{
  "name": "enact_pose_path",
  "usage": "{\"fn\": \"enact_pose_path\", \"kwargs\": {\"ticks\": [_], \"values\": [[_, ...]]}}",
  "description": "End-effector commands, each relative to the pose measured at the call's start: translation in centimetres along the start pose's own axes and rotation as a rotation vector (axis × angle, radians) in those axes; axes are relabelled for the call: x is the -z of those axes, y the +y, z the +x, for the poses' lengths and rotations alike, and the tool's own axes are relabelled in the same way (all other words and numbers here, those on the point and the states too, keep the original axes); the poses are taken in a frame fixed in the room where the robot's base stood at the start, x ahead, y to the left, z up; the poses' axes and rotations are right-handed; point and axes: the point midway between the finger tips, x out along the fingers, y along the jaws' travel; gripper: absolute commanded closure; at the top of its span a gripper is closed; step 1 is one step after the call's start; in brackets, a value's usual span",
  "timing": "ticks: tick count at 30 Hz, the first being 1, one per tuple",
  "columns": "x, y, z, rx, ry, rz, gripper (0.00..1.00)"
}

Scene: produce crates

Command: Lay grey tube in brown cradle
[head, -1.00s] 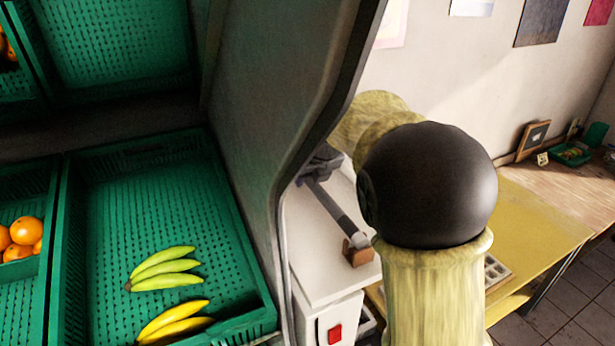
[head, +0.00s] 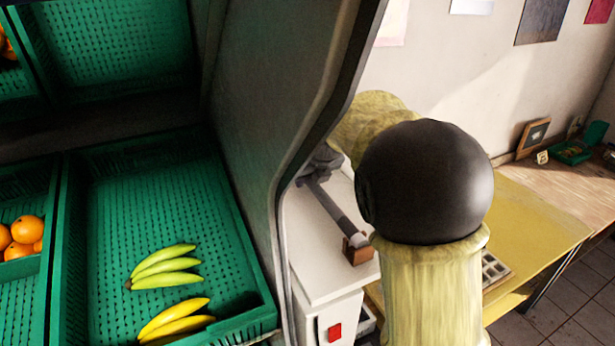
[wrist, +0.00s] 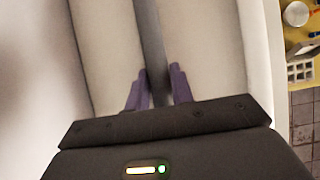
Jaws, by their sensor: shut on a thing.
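The grey tube (head: 335,210) is a long, thin rod above the white cabinet top in the head view. Its pale near end is at the brown cradle (head: 358,256), a small block near the cabinet's front edge. I cannot tell whether the tube touches the cradle. My gripper (head: 316,172) is at the tube's far part, partly hidden by the grey panel. In the wrist view, the purple-grey fingers of my gripper (wrist: 158,88) are on both sides of the tube (wrist: 151,38), shut on it. The cradle is not seen in the wrist view.
The white cabinet (head: 318,283) has a red button on its front. A dark grey panel (head: 265,130) stands close on the left, beside a green crate (head: 110,225) with bananas. A yellow table (head: 535,235) is on the right, with a pale compartmented tray (head: 494,268).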

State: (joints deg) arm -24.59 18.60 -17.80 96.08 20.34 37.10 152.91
Motion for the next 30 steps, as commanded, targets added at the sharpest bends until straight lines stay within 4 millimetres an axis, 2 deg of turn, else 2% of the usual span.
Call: {"fn": "enact_pose_path", "kwargs": {"ticks": [20,21,24,30], "values": [[0.7,0.0,1.2,0.0,0.0,0.0,1.0],[0.7,0.0,1.2,0.0,0.0,0.0,0.69],[0.7,0.1,1.2,-0.001,0.002,-0.001,0.51],[0.8,0.2,1.3,-0.003,0.004,-0.002,0.51]]}}
